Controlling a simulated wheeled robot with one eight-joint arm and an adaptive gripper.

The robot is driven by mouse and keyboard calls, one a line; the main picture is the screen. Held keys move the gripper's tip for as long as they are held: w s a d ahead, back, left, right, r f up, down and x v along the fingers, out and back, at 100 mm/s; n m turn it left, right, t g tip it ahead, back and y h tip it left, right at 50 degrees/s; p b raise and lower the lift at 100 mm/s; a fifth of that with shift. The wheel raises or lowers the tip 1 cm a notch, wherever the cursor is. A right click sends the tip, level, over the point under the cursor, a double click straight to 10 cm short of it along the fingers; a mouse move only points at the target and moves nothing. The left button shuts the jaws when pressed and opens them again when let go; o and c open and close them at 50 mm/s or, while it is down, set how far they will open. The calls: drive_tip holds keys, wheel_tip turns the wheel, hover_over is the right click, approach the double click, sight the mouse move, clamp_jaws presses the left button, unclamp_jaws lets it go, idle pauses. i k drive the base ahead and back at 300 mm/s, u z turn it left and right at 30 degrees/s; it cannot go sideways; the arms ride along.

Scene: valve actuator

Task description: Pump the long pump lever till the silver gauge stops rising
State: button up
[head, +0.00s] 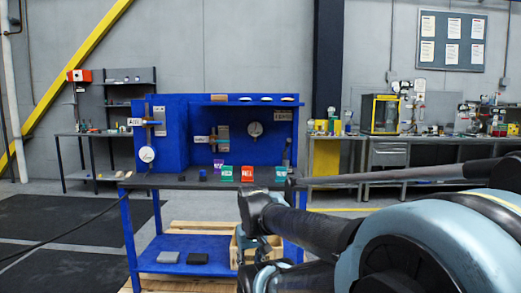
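A long grey-brown bar (400,174) runs from the right end of the blue bench out to the right, growing thicker; it looks like the pump lever. A dark upright part (286,155) stands at the bench's right end near it. A second, white round gauge (147,154) is at the left. My arm reaches in from the lower right.
Open floor with dark mats (60,225) lies left.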

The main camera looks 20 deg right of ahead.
sight(289, 141)
drive_tip(key=u, duration=0.55)
drive_tip(key=k, duration=0.8)
drive_tip(key=u, duration=0.45)
drive_tip(key=i, duration=1.25)
drive_tip(key=z, duration=1.4)
drive_tip(key=i, duration=0.95)
drive_tip(key=z, duration=0.7)
